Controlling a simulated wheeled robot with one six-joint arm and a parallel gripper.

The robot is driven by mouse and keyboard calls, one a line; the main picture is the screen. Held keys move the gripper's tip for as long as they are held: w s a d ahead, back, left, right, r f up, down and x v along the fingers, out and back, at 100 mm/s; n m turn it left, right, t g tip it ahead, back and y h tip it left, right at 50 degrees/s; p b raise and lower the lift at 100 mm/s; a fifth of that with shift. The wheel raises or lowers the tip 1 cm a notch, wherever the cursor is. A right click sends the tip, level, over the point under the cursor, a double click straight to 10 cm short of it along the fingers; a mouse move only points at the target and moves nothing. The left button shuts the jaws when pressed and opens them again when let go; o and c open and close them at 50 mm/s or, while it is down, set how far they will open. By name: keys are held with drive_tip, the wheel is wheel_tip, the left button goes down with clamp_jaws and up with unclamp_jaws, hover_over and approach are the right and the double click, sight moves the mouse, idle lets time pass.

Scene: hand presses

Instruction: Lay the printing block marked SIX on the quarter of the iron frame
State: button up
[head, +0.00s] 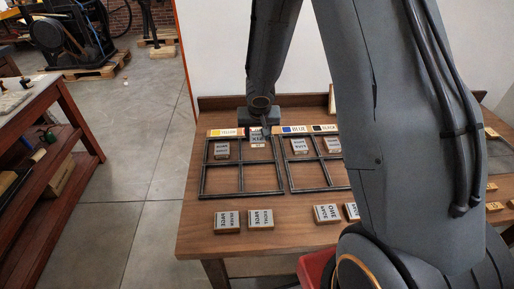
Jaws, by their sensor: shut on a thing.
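My gripper (258,128), seen from behind in the head view, points down at the upper right quarter of the left iron frame (225,196). It is shut on a pale block (258,141) whose dark lettering is too small to read surely. The block is over or in that quarter; I cannot tell whether it touches the table. Another block (222,149) lies in the upper left quarter. The two lower quarters are empty. The gripper hides part of the held block and the label strip behind it.
A second iron frame (312,189) stands to the right, with blocks (299,145) in its upper quarters. Colour labels, YELLOW (224,132) and BLUE (295,129) among them, line the back. Loose blocks (260,219) lie along the table's front (290,238). My arm hides the right side.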

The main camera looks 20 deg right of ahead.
sight(258, 140)
drive_tip(key=shift+f+b, duration=2.05)
drive_tip(key=shift+f, duration=0.1)
drive_tip(key=shift+f, duration=0.1)
drive_tip(key=o, duration=1.1)
drive_tip(key=d+p+v, duration=0.1)
drive_tip(key=p+v, duration=0.5)
drive_tip(key=v, duration=0.6)
drive_tip(key=s+r+n+g, duration=0.1)
drive_tip(key=s+r, duration=0.3)
drive_tip(key=s, duration=0.5)
drive_tip(key=s+r+n+g, duration=0.1)
drive_tip(key=s+r, duration=0.3)
drive_tip(key=s, duration=0.6)
drive_tip(key=shift+s+r+y, duration=0.3)
drive_tip(key=shift+r+y, duration=0.05)
drive_tip(key=shift+y, duration=0.05)
drive_tip(key=shift+a, duration=0.15)
